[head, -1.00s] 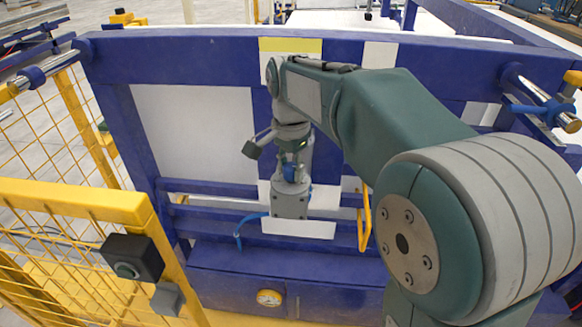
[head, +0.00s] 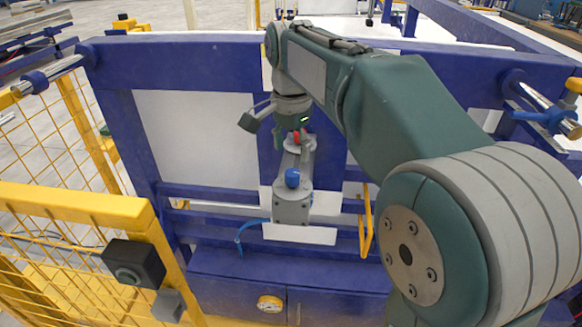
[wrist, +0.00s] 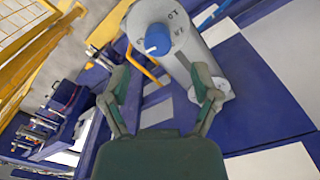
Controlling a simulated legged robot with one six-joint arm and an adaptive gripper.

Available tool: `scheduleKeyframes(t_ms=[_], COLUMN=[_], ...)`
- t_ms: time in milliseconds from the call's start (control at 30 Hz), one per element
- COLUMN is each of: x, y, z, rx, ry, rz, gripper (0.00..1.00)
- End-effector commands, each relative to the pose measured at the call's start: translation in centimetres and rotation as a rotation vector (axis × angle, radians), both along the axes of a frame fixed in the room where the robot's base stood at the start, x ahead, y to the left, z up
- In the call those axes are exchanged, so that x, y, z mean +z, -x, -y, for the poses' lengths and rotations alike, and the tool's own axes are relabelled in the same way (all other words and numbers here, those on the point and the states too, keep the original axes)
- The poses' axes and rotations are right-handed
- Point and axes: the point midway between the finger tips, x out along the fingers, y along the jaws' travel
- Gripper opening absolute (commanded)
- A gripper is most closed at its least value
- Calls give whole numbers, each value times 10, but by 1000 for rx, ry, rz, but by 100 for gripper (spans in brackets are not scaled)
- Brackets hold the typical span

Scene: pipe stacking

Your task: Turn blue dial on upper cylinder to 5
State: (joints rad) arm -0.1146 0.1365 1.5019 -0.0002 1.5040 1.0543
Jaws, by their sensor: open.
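The blue dial (head: 292,177) sits on the grey cylinder (head: 292,208) in the middle of the head view. In the wrist view the blue dial (wrist: 158,39) is on the cylinder's pale round end face (wrist: 150,15), with dark markings beside it. I cannot read the dial's setting. My gripper (wrist: 161,78) is open and empty. In the wrist view its two fingers are spread to either side, with the dial beyond their tips and apart from them. In the head view my wrist is above and behind the dial, and the fingers are hard to make out.
A small red part (head: 297,137) shows below my wrist. A curved blue handle (head: 250,232) is left of the cylinder, and a yellow handle (head: 366,222) is to its right. A yellow mesh fence (head: 75,210) stands at the left. The blue frame (head: 200,75) surrounds white panels.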

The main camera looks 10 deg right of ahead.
Motion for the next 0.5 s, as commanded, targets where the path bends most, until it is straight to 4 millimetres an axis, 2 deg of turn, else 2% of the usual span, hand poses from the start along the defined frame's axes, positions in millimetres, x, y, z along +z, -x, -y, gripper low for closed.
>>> scheduleKeyframes(t_ms=[100, 200, 333, 500], x=[25, 40, 51, 55], y=[-1, -2, -1, -1], z=[-1, -1, -1, -1], rx=[0, 0, 0, 0], ry=[0, 0, 1, 1], rz=[4, 1, -1, -2], gripper=[79, 79, 79, 79])
